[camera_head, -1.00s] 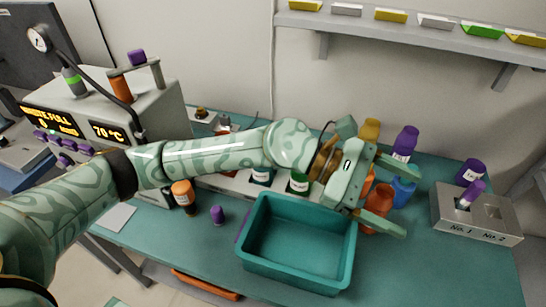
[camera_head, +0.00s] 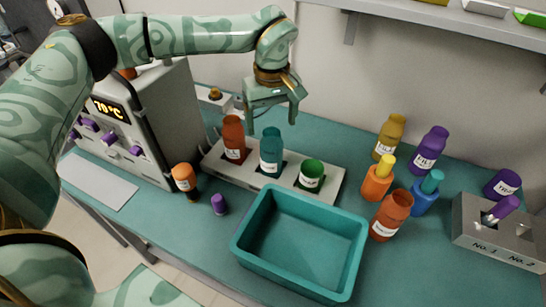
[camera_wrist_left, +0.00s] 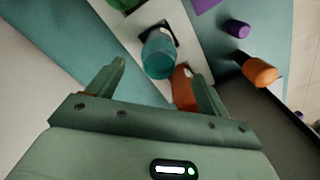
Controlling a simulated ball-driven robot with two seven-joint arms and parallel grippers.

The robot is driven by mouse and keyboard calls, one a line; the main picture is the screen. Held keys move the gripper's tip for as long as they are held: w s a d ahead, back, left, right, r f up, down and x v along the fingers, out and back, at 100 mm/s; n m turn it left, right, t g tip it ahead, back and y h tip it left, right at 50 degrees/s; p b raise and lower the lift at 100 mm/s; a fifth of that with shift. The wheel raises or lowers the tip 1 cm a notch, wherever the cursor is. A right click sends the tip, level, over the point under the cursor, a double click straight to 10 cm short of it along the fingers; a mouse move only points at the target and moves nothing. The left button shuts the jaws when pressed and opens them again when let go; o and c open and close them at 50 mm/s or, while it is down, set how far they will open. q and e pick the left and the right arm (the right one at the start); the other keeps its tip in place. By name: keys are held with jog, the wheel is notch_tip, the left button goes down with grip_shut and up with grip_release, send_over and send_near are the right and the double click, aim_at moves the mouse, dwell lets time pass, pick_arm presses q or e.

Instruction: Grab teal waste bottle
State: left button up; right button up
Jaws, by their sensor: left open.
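The teal bottle (camera_head: 271,151) stands upright in the middle slot of a pale rack (camera_head: 213,160), between a red-brown bottle (camera_head: 233,138) and a green bottle (camera_head: 312,174). My left gripper (camera_head: 273,115) hangs fingers-down just above and behind the teal bottle, open and empty. In the left wrist view the teal bottle (camera_wrist_left: 158,56) lies beyond the open fingers (camera_wrist_left: 160,78), and the red-brown bottle (camera_wrist_left: 184,88) shows between them. The gripper does not appear to touch either bottle. My right gripper is not in view.
An empty teal bin (camera_head: 300,283) stands in front of the rack. An orange bottle (camera_head: 184,178) and a purple cap (camera_head: 218,204) stand left of it. Several bottles, including a yellow one (camera_head: 390,136), and a grey numbered block (camera_head: 480,237) stand right. A shelf (camera_head: 400,25) hangs above.

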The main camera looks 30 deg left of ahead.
aim_at(272, 133)
pick_arm(q)
jog(key=f+b, duration=0.1)
jog(key=f, duration=0.2)
jog(key=f+b, duration=0.1)
jog(key=f, duration=0.2)
jog(key=shift+w+a+f, duration=0.15)
jog(key=shift+w+f, duration=0.05)
jog(key=shift+f, duration=0.2)
jog(key=shift+r, duration=0.1)
jog(key=c, duration=1.7)
jog(key=shift+r, duration=0.15)
